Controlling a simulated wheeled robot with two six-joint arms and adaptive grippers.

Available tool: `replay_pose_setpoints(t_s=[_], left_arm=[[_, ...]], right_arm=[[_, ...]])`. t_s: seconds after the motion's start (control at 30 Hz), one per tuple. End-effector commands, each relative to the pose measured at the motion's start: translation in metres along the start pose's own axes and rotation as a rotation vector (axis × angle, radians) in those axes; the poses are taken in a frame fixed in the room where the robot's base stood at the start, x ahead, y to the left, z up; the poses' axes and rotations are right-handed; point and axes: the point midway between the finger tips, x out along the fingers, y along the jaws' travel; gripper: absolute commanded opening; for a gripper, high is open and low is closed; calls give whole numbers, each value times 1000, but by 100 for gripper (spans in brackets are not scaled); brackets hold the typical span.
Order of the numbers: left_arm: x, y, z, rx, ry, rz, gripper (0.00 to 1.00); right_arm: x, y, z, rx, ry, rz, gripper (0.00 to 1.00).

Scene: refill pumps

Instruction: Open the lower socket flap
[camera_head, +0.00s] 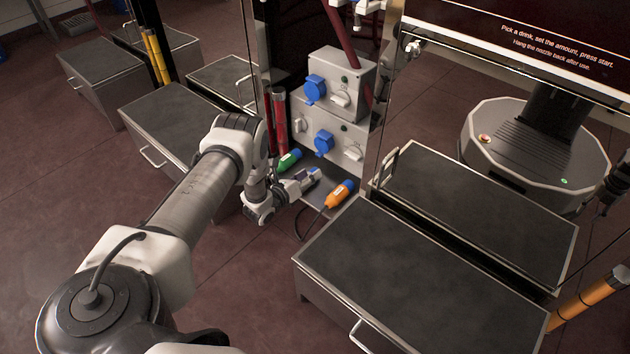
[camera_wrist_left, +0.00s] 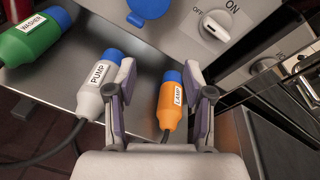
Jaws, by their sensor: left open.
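The lower socket box carries a round blue socket flap (camera_head: 323,142), which looks closed. The edge of a blue flap (camera_wrist_left: 148,8) shows at the top of the left wrist view, with an OFF/ON switch (camera_wrist_left: 215,27) beside it. My left gripper (camera_head: 303,182) is open and empty, below and in front of the lower box. In the left wrist view its fingers (camera_wrist_left: 160,85) are spread, apart from the flap. The grey PUMP plug (camera_wrist_left: 97,88) lies by the left finger, and the orange LAMP plug (camera_wrist_left: 170,103) shows between the fingers. My right gripper is not seen.
An upper box with another blue flap (camera_head: 315,88) stands above. The green WASHER plug (camera_wrist_left: 30,40) lies left of the pump plug on the metal shelf. Dark-topped cabinets (camera_head: 420,270) stand close on the right, and another cabinet (camera_head: 175,125) is on the left.

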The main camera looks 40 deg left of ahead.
Motion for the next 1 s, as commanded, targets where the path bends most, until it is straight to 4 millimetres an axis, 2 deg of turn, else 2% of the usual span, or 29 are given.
replay_pose_setpoints(t_s=[0.03,0.1,0.23,0.37,0.63,0.77,0.97,1.0], left_arm=[[9,29,-15,149,-51,-29,52],[14,43,-6,335,-108,-61,52],[17,51,5,503,-161,-84,52],[33,48,9,522,-167,-87,52],[82,43,14,518,-165,-85,52],[91,40,19,516,-163,-83,52],[91,39,20,514,-162,-82,52],[91,39,20,514,-162,-83,41]], right_arm=[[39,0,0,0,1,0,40],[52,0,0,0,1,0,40],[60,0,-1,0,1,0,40],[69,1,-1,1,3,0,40],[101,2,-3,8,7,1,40],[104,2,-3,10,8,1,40],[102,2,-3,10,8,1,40],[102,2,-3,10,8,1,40]])
